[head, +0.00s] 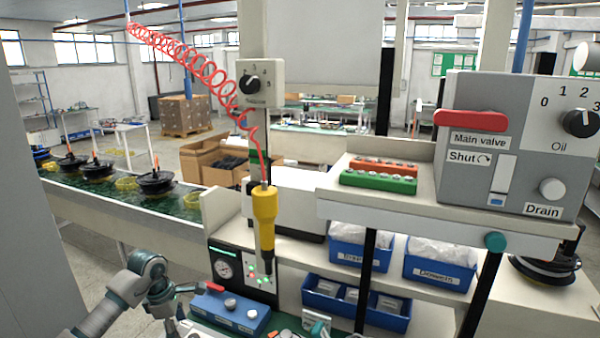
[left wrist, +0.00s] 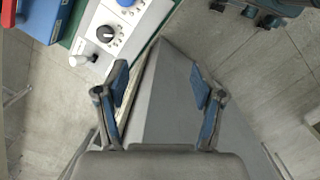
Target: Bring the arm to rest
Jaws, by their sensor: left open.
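My left arm (head: 105,305) comes in from the bottom left of the head view, its wrist low beside the front of the workbench. In the left wrist view my left gripper (left wrist: 160,85) is open, its two blue-grey fingers wide apart with nothing between them. Below the fingers are a grey surface and the floor.
Near my left arm is a blue box with a red handle (head: 215,288). A white control panel with a dial (left wrist: 107,32) lies at the wrist view's upper left. A yellow screwdriver (head: 264,225) hangs on a red coiled hose. A grey valve box (head: 520,140) stands right.

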